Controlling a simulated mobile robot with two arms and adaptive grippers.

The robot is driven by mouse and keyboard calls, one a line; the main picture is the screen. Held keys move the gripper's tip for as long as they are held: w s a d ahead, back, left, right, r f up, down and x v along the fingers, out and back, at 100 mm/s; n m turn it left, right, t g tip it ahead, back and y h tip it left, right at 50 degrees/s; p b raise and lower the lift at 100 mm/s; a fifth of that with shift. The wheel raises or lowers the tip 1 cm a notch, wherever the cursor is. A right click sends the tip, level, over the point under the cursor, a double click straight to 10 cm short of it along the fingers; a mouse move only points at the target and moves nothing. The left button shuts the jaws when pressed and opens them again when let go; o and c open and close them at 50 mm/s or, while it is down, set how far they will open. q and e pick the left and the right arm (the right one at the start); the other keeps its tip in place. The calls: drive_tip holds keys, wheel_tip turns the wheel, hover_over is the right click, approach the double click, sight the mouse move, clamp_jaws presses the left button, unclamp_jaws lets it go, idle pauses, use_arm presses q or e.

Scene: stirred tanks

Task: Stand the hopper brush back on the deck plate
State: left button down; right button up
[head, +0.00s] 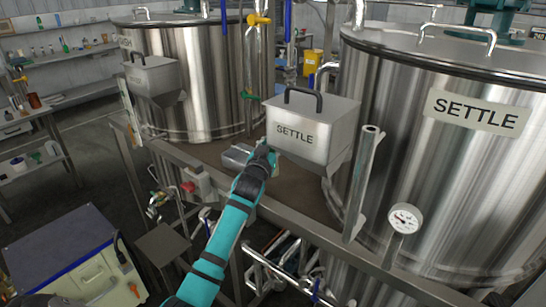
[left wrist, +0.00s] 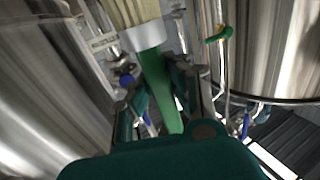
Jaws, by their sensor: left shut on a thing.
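My left gripper (head: 264,152) reaches over the deck between the tanks, just in front of the SETTLE hopper (head: 309,133). In the left wrist view the gripper (left wrist: 165,92) is shut on the hopper brush (left wrist: 152,72). The brush has a green handle between the fingers, a pale metal band and cream bristles at the top edge of the view. In the head view I cannot make out the brush. The brown deck plate (head: 210,153) shows left of the gripper. My right gripper is not in view.
A large SETTLE tank (head: 430,170) stands at the right and another tank (head: 205,80) behind left. A second hopper (head: 153,77) hangs by the left tank. A grey metal box (head: 236,157) lies beside my gripper. A gauge (head: 404,219) and post stand at the front right.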

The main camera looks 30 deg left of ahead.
use_arm(q)
drive_tip(key=f, duration=0.2)
drive_tip(key=w+f, duration=0.1)
drive_tip(key=f, duration=0.1)
drive_tip(key=shift+a+p, duration=0.2)
drive_tip(key=shift+p, duration=0.1)
drive_tip(key=shift+f, duration=0.35)
drive_tip(key=shift+s+d+r, duration=0.1)
drive_tip(key=shift+s, duration=0.1)
drive_tip(key=c, duration=1.3)
unclamp_jaws()
drive_tip(key=shift+w+f, duration=0.15)
drive_tip(key=shift+f, duration=0.1)
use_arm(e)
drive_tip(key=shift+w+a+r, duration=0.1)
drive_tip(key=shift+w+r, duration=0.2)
use_arm(q)
drive_tip(key=shift+r, duration=0.1)
drive_tip(key=shift+s, duration=0.2)
